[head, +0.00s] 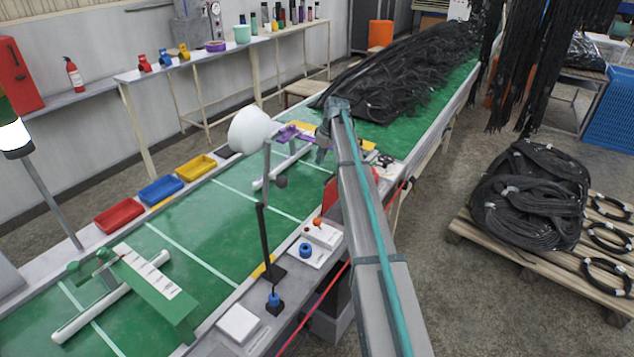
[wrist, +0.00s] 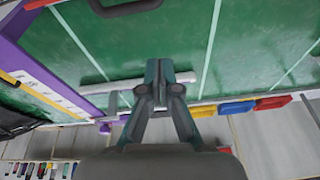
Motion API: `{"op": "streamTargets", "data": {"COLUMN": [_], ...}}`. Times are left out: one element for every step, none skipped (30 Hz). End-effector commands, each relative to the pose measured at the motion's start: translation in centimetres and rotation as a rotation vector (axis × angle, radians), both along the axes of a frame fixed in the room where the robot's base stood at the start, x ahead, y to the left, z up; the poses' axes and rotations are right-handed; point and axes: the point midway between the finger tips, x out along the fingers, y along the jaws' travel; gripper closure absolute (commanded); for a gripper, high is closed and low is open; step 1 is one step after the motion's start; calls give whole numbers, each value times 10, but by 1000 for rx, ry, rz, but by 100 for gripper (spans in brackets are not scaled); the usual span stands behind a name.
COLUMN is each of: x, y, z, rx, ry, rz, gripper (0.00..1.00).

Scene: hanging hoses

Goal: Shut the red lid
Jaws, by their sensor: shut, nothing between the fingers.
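A red panel (head: 330,187) shows beside my arm at the right edge of the green conveyor in the head view; it may be the red lid. My arm hides much of it, and I cannot tell how far it stands open. In the wrist view a dark red piece with a black handle-like rim (wrist: 125,5) is cut off by the top edge. My gripper (wrist: 160,80) is shut and empty, with its fingertips over the green belt and apart from that piece. In the head view my gripper (head: 321,156) is small and partly hidden by my arm.
A purple frame (wrist: 38,65) and a white bar (wrist: 115,86) lie close to my gripper. Red (head: 118,215), blue (head: 160,190) and yellow (head: 196,167) trays line the belt's left side. A lamp with a white shade (head: 250,130) stands left of my arm.

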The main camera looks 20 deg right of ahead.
Motion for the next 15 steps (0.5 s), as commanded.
{"op": "streamTargets", "data": {"x": [17, 20, 23, 25, 25, 26, 26, 26, 25, 26, 26, 27, 28, 29, 30], "y": [-12, -17, -21, -24, -25, -26, -26, -26, -25, -24, -24, -23, -22, -21, -20], "z": [-1, 2, 4, 5, 6, 6, 5, 4, 1, -1, -5, -10, -15, -19, -26], "rx": [-21, -31, -41, -47, -52, -57, -58, -58, -57, -58, -57, -57, -57, -56, -56], "ry": [2, 3, 6, 8, 9, 10, 11, 12, 11, 12, 13, 13, 13, 12, 13], "rz": [32, 52, 73, 84, 92, 99, 102, 103, 103, 103, 103, 103, 103, 102, 102], "gripper": [100, 100, 100, 100, 100, 100, 100, 100, 100, 100, 100, 100, 100, 100, 100]}}
